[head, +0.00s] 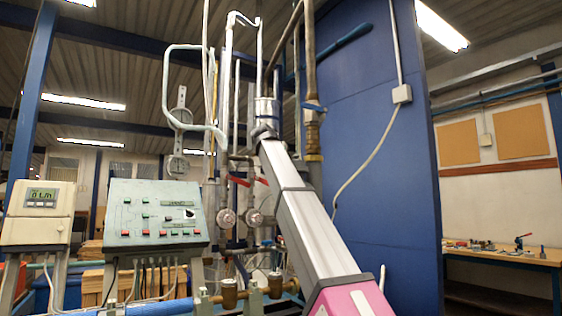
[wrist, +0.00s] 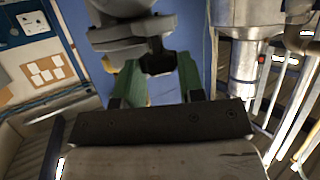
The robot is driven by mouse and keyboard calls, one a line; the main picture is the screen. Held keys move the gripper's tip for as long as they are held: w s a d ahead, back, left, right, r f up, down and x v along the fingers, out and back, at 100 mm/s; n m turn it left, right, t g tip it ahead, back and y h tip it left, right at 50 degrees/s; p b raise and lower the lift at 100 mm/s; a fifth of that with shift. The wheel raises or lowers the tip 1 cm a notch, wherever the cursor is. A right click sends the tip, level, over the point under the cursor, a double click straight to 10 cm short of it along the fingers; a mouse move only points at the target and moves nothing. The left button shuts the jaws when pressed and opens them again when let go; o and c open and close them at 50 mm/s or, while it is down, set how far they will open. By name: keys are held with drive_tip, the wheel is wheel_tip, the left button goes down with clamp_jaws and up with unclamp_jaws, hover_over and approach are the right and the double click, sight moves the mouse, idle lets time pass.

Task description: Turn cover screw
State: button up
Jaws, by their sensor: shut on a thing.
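In the wrist view my gripper (wrist: 157,74) has two green fingers on either side of a small dark piece (wrist: 157,64), which looks like the cover screw. The fingers are shut on it. The piece sits at the lower side of a grey rounded metal body (wrist: 120,34), which fills the top of the view. The exact contact and the screw's turn angle cannot be told. In the head view an arm of silver links with a pink section, which looks like mine, rises from the lower right to the pipework. The gripper and screw cannot be made out there.
A green-grey control panel (head: 157,216) and a beige meter box (head: 39,213) stand at the left. Valves and pipes surround the arm's far end. A blue wall panel (head: 385,160) stands to the right. A metal cylinder (wrist: 240,45) and pipes are right in the wrist view.

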drive_tip(key=shift+s+d+n+t+y, duration=0.15)
drive_tip(key=shift+n+t+y, duration=0.25)
drive_tip(key=shift+n+y, duration=0.9)
drive_tip(key=shift+y, duration=0.4)
drive_tip(key=o, duration=0.9)
drive_tip(key=v, duration=1)
drive_tip(key=shift+s+r, duration=0.15)
drive_tip(key=shift+s, duration=0.1)
